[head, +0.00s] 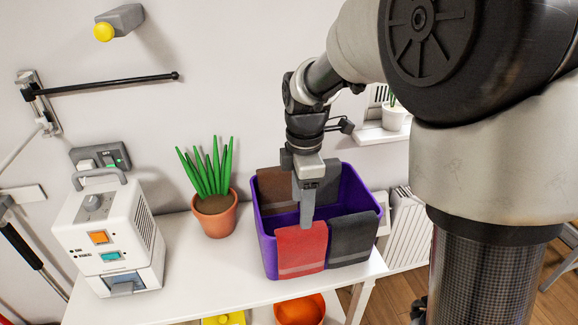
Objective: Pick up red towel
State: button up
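The red towel (301,251) hangs over the front rim of a purple basket (268,254), at the left part of that side. My gripper (307,221) points down over the basket, with its fingertip at the top edge of the red towel. One grey finger shows clearly; the other is mostly hidden behind or beside it. I cannot tell whether the fingers are open or closed on the cloth, or whether they touch it.
A dark grey towel (352,239) hangs right beside the red one. A brown towel (277,186) and another grey one (329,183) hang at the back rim. A potted plant (214,215) and a white machine (110,240) stand left on the white table (195,285).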

aim_at(301, 253)
jog(key=shift+n, duration=0.3)
jog(key=f, duration=0.4)
jog(key=f+b, duration=0.1)
jog(key=f, duration=0.8)
jog(key=shift+w+d, duration=0.1)
jog(key=shift+w, duration=0.2)
jog(key=shift+f+b, duration=0.55)
jog(key=shift+f, duration=2.15)
jog(key=shift+s, duration=0.1)
jog(key=shift+c, duration=0.5)
jog(key=c, duration=1)
